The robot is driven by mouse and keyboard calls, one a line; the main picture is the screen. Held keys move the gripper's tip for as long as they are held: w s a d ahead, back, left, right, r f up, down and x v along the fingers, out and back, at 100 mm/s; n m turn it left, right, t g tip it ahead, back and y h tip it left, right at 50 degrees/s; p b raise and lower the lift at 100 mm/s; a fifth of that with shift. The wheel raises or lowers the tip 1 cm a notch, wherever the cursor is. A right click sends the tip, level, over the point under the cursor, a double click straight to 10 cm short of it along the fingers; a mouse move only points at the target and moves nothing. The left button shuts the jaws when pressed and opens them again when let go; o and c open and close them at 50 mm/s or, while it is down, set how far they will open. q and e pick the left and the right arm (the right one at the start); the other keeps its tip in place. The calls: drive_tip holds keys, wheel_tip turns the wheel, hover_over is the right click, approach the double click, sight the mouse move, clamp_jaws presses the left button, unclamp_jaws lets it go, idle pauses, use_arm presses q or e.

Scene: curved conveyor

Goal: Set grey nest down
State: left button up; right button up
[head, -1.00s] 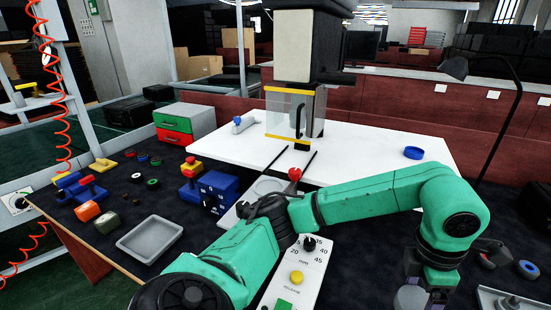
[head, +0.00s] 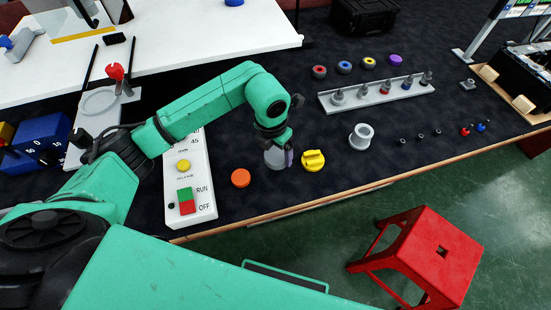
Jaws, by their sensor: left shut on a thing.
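My left gripper (head: 276,138) points down over the dark bench top, right of the white control panel. It is shut on a light grey round piece, the grey nest (head: 275,158), at or just above the bench top; I cannot tell whether it touches. The gripper hides the top of the nest. An orange round cap (head: 240,178) lies to its left and a yellow knobbed part (head: 313,160) close to its right. My right gripper is not in view.
A grey hollow cylinder (head: 361,137) stands further right. Behind it is a grey rack (head: 378,95) with several pegs, with coloured rings beyond. The control panel (head: 203,200) stands left. The wooden front edge is near, with a red stool (head: 425,255) beyond it.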

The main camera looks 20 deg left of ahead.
sight(277, 163)
use_arm(q)
wheel_tip(277, 163, down, 6)
drive_tip(key=shift+r+p, duration=0.2)
drive_tip(key=shift+p, duration=0.1)
drive_tip(key=shift+f, duration=0.4)
drive_tip(key=o, duration=1.2)
drive_tip(key=shift+c, duration=0.2)
drive_tip(key=shift+r, duration=0.25)
drive_tip(key=r, duration=0.4)
drive_tip(key=s+r+b, duration=0.1)
drive_tip(key=r, duration=0.6)
drive_tip(key=shift+s+a+r, duration=0.15)
drive_tip(key=shift+a+r, duration=0.1)
drive_tip(key=shift+r, duration=0.15)
